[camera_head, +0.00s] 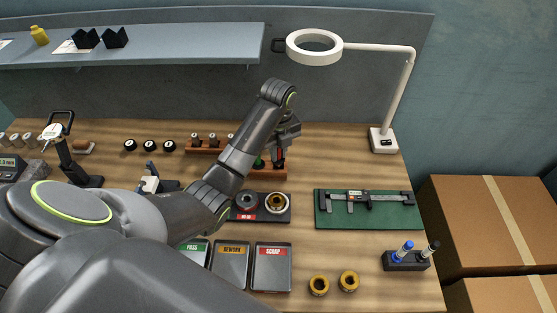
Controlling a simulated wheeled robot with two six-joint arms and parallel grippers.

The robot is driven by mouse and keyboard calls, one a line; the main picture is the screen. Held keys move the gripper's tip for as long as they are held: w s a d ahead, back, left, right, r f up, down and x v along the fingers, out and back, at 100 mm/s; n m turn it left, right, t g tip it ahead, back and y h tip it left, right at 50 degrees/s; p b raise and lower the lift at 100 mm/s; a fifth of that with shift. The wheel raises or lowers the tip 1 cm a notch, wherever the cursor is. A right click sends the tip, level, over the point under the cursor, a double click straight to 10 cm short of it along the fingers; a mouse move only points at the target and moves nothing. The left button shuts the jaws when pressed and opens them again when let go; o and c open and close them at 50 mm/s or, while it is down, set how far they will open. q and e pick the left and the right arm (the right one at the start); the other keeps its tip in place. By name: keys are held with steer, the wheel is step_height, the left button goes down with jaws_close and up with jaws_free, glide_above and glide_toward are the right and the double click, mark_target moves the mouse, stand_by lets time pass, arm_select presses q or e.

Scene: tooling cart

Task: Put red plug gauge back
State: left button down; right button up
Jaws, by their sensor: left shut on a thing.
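My left gripper (280,158) is at the back of the bench, above the right end of the wooden gauge rack (203,150). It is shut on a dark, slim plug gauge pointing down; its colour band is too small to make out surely. A green-marked piece (259,163) shows just left of the gripper. Several gauges with metal tops stand in the rack's left part. My left forearm hides part of the rack, and I cannot tell whether the held gauge touches it. My right gripper is not in view.
A ring lamp (314,47) on a white post stands at the back right. A ring gauge tray (262,216), green mat with a caliper (366,198), pen holder (406,261) and scrap tray (271,268) lie nearer. The bench between rack and lamp base is clear.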

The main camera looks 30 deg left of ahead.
arm_select(q)
steer(key=shift+f, duration=0.75)
steer(key=shift+f+p, duration=0.25)
steer(key=shift+p, duration=0.05)
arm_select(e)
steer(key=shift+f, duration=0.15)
arm_select(q)
steer(key=shift+f, duration=0.3)
steer(key=c, duration=1.4)
jaws_free()
